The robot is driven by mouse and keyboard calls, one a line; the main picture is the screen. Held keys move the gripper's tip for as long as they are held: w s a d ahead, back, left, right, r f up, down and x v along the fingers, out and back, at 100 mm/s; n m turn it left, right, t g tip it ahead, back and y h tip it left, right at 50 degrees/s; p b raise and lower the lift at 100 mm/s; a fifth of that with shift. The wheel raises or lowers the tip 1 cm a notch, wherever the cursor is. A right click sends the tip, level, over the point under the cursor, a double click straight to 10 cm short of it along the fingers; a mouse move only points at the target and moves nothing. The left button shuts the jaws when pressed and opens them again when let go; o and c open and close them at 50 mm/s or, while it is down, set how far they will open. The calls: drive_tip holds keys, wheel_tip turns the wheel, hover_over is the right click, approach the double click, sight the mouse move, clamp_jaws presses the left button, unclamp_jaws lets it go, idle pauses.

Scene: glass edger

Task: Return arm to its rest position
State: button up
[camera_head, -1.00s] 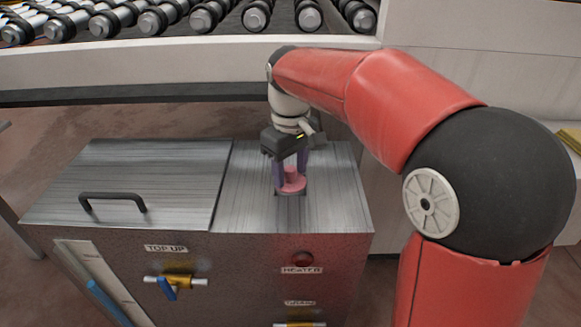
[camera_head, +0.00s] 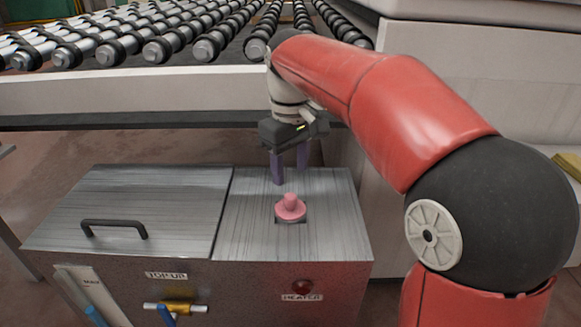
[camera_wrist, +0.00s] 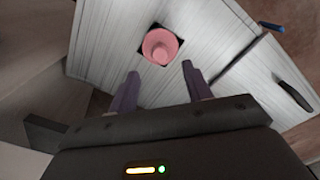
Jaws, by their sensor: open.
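My gripper (camera_head: 290,165) is open and empty in the head view, its two purple fingers pointing down above the rear part of the metal cabinet top. It also shows in the wrist view (camera_wrist: 160,88), with a gap between the fingers. A pink knob-like plug (camera_head: 290,207) sits upright in a dark square opening in the cabinet top, in front of the fingers and apart from them. In the wrist view the pink plug (camera_wrist: 160,46) lies beyond the fingertips. My red arm reaches in from the right.
The metal cabinet (camera_head: 330,225) has a lid with a black handle (camera_head: 113,228) on its left. A blue-handled valve (camera_head: 175,309) and a heater label are on its front. A roller conveyor (camera_head: 150,90) with a pale front beam stands behind, close to my wrist.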

drive_tip(key=s+d+f+m+t, duration=0.2)
drive_tip(key=s+d+f+m, duration=0.2)
drive_tip(key=s+d, duration=0.3)
drive_tip(key=s+d+f+m+t, duration=0.3)
drive_tip(key=s+d, duration=0.3)
drive_tip(key=s, duration=0.7)
drive_tip(key=shift+d+f+m+t, duration=0.35)
drive_tip(key=shift+f+m, duration=0.3)
drive_tip(key=shift+m, duration=0.15)
drive_tip(key=shift+s, duration=0.1)
